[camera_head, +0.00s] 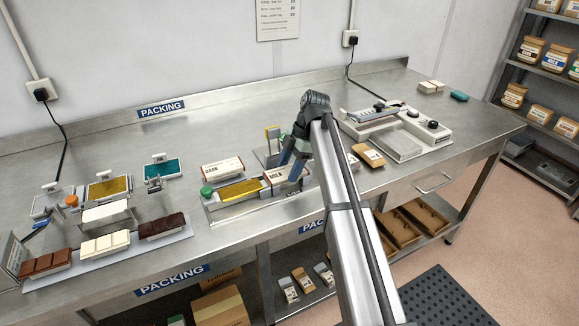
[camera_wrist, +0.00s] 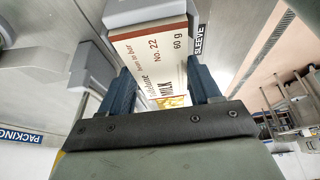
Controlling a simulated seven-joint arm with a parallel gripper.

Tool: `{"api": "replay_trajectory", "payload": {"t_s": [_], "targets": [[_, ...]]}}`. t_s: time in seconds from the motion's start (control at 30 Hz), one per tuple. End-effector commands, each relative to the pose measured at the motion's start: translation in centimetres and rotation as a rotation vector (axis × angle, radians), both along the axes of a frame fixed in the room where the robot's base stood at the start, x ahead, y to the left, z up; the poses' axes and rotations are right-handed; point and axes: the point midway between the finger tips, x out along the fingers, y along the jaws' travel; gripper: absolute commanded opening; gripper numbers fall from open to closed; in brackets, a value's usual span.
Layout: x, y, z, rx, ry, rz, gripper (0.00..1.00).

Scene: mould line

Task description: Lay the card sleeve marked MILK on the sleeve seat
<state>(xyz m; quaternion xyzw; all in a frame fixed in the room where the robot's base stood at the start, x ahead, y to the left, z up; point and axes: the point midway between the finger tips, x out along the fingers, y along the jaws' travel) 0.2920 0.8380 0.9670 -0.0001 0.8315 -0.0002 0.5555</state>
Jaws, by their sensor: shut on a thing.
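My gripper (camera_wrist: 165,95) is shut on a cream card sleeve (camera_wrist: 152,50) printed MILK, No. 22 and 60 g, with a brown-red band. In the head view the sleeve (camera_head: 284,176) is under my gripper (camera_head: 291,166), at the right end of the long metal fixture (camera_head: 215,212). The SLEEVE label (camera_wrist: 199,40) is beside the held sleeve in the wrist view. The sleeve seat is mostly hidden by the sleeve and my arm. I cannot tell whether the sleeve touches it.
Gold foil (camera_head: 240,190) lies on the fixture, with a green knob (camera_head: 207,191) at its left. Another cream sleeve (camera_head: 222,168) lies behind. Chocolate bars (camera_head: 48,262) stand on a tray at left. A pale machine (camera_head: 400,140) stands at right. My arm hides the bench's middle.

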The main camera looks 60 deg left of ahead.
Motion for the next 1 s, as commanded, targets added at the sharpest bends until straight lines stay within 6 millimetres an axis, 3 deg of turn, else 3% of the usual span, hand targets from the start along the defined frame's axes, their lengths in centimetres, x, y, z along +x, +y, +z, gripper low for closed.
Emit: {"api": "replay_trajectory", "payload": {"t_s": [0.4,0.43,0.5,0.7,1.0], "targets": [[0.0,0.0,-0.1,0.0,0.0,0.0,0.35],[0.0,0.0,-0.1,0.0,0.0,0.0,0.66],[0.0,0.0,-0.1,0.0,0.0,0.0,0.72],[0.0,0.0,-0.1,0.0,0.0,0.0,0.91],[0.06,0.02,0.04,0.0,0.0,0.0,0.92]]}}
